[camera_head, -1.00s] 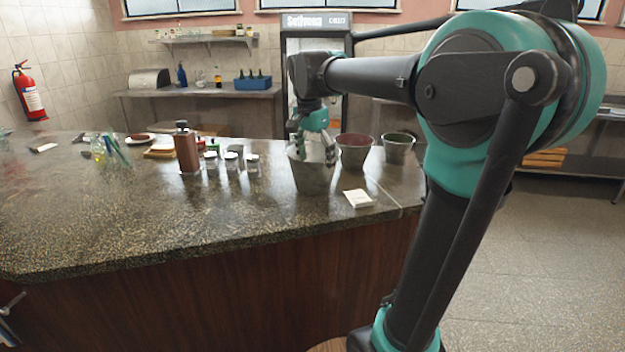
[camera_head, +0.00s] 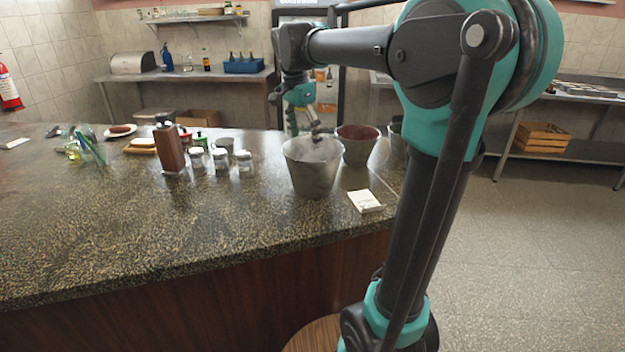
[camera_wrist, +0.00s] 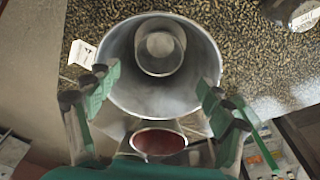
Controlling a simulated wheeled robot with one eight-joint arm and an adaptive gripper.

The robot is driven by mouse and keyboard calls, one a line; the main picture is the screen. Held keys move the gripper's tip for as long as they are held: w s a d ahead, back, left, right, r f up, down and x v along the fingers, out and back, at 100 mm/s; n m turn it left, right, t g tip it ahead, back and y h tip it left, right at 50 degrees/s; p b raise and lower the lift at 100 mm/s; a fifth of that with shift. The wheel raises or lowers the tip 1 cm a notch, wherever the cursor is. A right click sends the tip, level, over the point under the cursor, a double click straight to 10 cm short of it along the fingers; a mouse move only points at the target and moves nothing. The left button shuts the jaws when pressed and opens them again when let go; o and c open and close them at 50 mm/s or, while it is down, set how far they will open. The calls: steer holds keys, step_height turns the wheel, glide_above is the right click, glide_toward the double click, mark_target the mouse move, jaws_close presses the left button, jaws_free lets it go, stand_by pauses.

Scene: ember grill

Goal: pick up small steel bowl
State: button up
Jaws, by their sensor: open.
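A grey steel bucket (camera_head: 313,172) stands upright near the right end of the counter. In the wrist view, the bucket (camera_wrist: 120,75) is seen from above, and a smaller round steel vessel (camera_wrist: 160,48), which looks like the small steel bowl, sits inside it near its upper wall. The bucket's side hides this vessel in the head view. My gripper (camera_head: 305,118) is open and empty, above the bucket's far rim. In the wrist view, the fingers of my gripper (camera_wrist: 158,98) are spread on either side of the bucket's lower part.
A bucket with a dark red inside (camera_head: 357,148) stands close behind the steel one, and another bucket (camera_head: 396,140) is partly hidden by my arm. A white card (camera_head: 365,201) lies in front. Several small jars (camera_head: 221,161) and a brown grinder (camera_head: 170,148) stand left. The counter's front left is clear.

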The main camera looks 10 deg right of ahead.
steer(key=f, duration=0.5)
steer(key=d+f, duration=0.1)
steer(key=f, duration=0.2)
steer(key=shift+w, duration=0.3)
steer(key=f, duration=0.1)
steer(key=d+f, duration=0.1)
steer(key=w+f, duration=0.1)
steer(key=f, duration=0.1)
steer(key=shift+d+f, duration=0.1)
steer(key=shift+d, duration=0.15)
steer(key=shift+f, duration=0.45)
steer(key=c, duration=0.8)
steer(key=shift+c, duration=0.2)
